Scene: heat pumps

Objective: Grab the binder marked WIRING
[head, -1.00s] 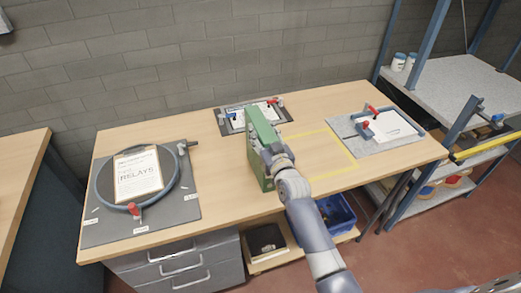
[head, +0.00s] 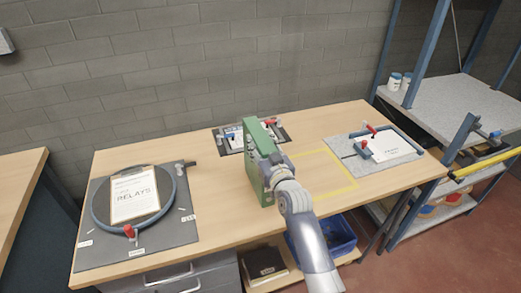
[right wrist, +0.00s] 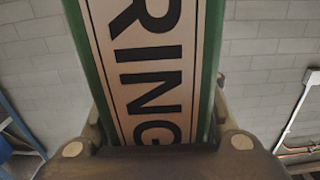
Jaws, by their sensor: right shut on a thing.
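A green binder (head: 257,143) stands upright over the middle of the wooden table. In the right wrist view its spine label (right wrist: 152,70) fills the middle and shows the letters "RING"; the rest of the word is out of frame. My right gripper (head: 274,160) is shut on the binder, with a finger on each side of the spine (right wrist: 152,125). I cannot tell whether the binder's lower edge touches the table. My left gripper is not in view.
A yellow taped rectangle (head: 345,168) lies right of the binder. A grey board with a RELAYS clipboard (head: 134,195) is at left, a clamped white sheet (head: 392,147) at right, another fixture (head: 229,138) behind. A blue bin (head: 335,236) sits below the table.

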